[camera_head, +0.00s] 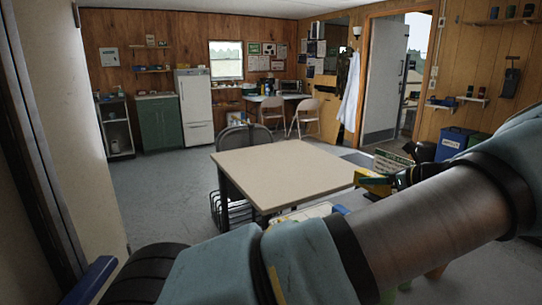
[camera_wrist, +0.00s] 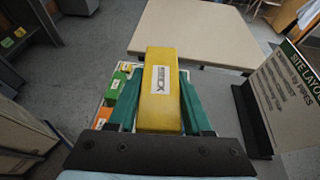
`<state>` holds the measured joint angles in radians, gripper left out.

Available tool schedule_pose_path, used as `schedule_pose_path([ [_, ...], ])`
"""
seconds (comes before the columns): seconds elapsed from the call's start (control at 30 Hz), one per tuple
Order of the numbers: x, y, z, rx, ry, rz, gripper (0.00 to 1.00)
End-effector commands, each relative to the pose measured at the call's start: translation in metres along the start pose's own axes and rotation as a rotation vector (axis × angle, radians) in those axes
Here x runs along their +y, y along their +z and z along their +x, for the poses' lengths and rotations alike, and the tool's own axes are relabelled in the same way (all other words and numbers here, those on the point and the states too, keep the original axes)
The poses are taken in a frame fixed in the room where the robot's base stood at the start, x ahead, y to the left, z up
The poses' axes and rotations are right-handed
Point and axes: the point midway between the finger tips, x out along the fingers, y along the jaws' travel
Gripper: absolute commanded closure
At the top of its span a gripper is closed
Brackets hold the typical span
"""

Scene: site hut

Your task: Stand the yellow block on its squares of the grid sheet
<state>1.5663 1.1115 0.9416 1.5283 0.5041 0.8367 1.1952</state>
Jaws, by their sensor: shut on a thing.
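The yellow block (camera_wrist: 160,88) is a long bar with a small printed label. In the wrist view it lies between the two teal fingers of my gripper (camera_wrist: 162,76), which is shut on it. In the head view the yellow block (camera_head: 371,181) shows at the right corner of the beige table, with my gripper (camera_head: 398,181) behind my arm. A green block (camera_wrist: 115,88) and an orange block (camera_wrist: 103,116) sit on a pale surface left of the held block. I cannot make out the grid sheet's squares; the held block and fingers cover much of that area.
A beige table (camera_head: 285,168) with a bare top stands ahead. A sign headed "SITE LAYOUT" (camera_wrist: 286,95) stands upright to the right in the wrist view. A dark chair (camera_head: 245,137) is behind the table. Open floor (camera_head: 150,190) lies to the left.

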Motion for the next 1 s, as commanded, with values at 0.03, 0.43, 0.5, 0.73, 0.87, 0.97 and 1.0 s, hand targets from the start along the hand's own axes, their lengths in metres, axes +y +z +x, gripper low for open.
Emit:
schedule_pose_path([
  [0.03,0.015,-0.004,0.009,-0.001,0.017,-0.002,1.0],
  [0.43,0.185,-0.055,0.124,-0.005,0.182,-0.064,1.0],
  [0.5,0.217,-0.065,0.145,-0.006,0.214,-0.076,1.0],
  [0.73,0.302,-0.091,0.204,-0.006,0.293,-0.113,1.0],
  [0.87,0.333,-0.1,0.225,-0.005,0.322,-0.128,1.0],
  [0.97,0.353,-0.107,0.239,-0.004,0.341,-0.136,1.0],
  [1.0,0.362,-0.109,0.244,-0.005,0.349,-0.139,1.0],
])
